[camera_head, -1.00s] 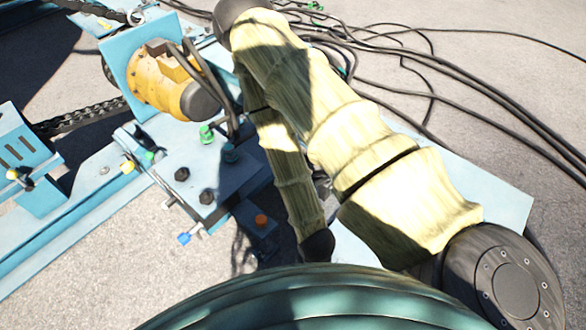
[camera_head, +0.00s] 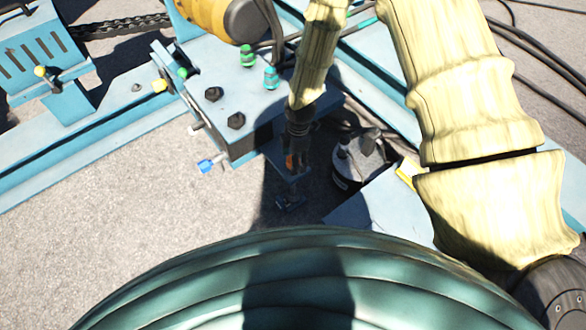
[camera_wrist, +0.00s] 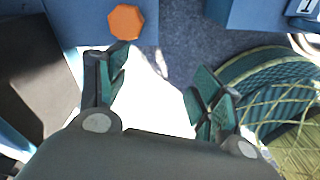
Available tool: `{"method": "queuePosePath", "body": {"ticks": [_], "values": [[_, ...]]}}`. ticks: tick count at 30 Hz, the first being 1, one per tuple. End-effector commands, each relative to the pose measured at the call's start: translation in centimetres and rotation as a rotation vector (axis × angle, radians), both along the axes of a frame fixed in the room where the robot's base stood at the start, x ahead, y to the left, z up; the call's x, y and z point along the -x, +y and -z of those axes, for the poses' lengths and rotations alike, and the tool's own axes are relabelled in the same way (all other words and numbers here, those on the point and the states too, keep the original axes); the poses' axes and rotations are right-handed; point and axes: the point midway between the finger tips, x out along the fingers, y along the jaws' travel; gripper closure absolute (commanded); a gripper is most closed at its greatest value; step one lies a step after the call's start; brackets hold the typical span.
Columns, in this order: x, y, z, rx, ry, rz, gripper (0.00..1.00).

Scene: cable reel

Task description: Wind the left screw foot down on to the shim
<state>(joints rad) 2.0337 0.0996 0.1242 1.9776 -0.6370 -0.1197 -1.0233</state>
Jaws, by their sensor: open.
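An orange eight-sided screw head (camera_wrist: 126,22), which I take for the left screw foot's, sits on a blue bracket (camera_wrist: 72,25) at the top of the wrist view. My gripper (camera_wrist: 148,78) is open and empty, its dark green fingers spread. The screw head is beyond the left fingertip and not between the fingers. In the head view my gripper (camera_head: 298,130) hangs beside the machine's corner, and a bit of orange (camera_head: 290,161) shows just below it.
The blue machine base (camera_head: 237,84) has dark bolts and green fittings on top. A round grey and black device (camera_head: 358,160) stands right of my gripper. Black cables (camera_head: 540,85) lie at the right. Pavement at left is clear.

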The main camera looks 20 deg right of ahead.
Motion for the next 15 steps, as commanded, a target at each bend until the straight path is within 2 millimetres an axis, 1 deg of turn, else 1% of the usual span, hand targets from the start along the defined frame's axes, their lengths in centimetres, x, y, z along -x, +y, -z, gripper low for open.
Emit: {"method": "queuePosePath", "body": {"ticks": [1, 3, 6, 9, 11, 15], "values": [[-1.7, -0.3, 0.7, 0.016, -0.017, -0.068, 0.34], [-3.4, -0.7, 0.5, 0.038, -0.029, -0.153, 0.34], [-5.1, -1.1, 0.1, 0.063, -0.041, -0.238, 0.34], [-5.9, -1.4, -0.2, 0.076, -0.045, -0.281, 0.34], [-6.1, -1.5, -0.1, 0.080, -0.046, -0.293, 0.34], [-6.1, -1.5, 1.1, 0.082, -0.045, -0.296, 0.34]]}}
